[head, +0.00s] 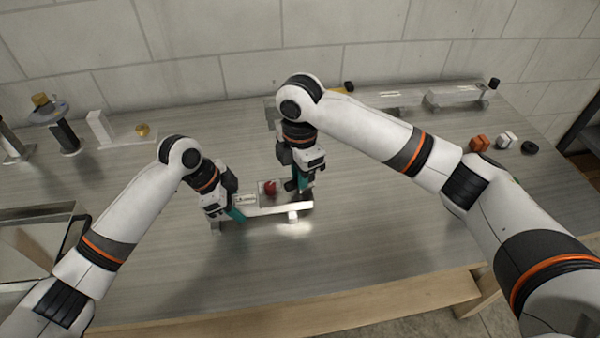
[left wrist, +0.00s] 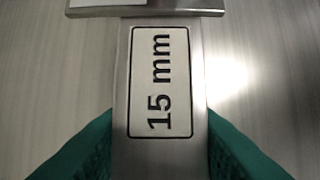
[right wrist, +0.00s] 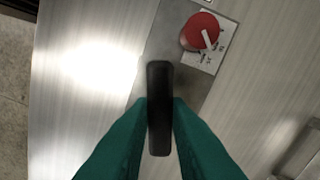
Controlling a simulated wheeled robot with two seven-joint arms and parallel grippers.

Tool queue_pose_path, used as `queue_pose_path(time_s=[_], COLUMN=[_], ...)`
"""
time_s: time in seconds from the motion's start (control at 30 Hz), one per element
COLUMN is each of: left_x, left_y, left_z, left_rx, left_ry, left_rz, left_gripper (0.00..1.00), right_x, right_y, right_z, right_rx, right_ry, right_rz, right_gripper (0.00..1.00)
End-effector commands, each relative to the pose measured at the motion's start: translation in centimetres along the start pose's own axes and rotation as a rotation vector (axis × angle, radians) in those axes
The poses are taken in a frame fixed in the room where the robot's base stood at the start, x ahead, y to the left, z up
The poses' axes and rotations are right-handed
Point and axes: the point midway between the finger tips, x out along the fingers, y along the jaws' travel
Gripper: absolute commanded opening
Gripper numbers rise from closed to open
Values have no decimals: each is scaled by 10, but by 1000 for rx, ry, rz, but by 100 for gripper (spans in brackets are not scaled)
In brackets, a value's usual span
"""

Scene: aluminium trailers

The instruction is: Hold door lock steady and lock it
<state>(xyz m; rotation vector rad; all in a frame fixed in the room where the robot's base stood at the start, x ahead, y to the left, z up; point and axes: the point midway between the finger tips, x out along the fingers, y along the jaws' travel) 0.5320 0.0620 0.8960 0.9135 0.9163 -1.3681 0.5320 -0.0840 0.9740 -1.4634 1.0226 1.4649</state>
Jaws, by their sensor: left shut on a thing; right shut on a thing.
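The door lock is a metal fixture (head: 268,210) on the table in front of me, with a bar, a plate and a red knob (head: 270,187). My left gripper (head: 238,214) is shut on the metal bar (left wrist: 160,155) labelled "15 mm", with a teal finger on each side in the left wrist view. My right gripper (head: 299,187) is shut on a black handle (right wrist: 160,108), which stands between its teal fingertips in the right wrist view. The red knob (right wrist: 200,31) with a white pointer sits on the plate (right wrist: 160,45) beyond the handle.
Other metal fixtures (head: 455,95) stand along the back. Orange (head: 480,143), white (head: 504,140) and black (head: 529,147) small parts lie at the right. A metal-framed box (head: 35,215) is at the left. The table front is clear.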

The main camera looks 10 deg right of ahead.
Motion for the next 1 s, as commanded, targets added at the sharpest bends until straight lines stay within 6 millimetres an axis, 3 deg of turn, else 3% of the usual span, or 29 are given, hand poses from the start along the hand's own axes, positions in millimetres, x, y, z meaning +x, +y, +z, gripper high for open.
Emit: queue_pose_path(time_s=[0.43, 1.0], left_x=[1, 1], left_y=[-1, -2], left_z=[1, 1], left_rx=[3, 4], left_ry=[1, 0], left_rz=[-3, -4], left_gripper=[3, 3], right_x=[-1, -2], right_y=[-1, -1], right_z=[2, 1], right_rx=[291, 367], right_ry=[-3, -4], right_rz=[-4, -6], right_gripper=[0, 0])
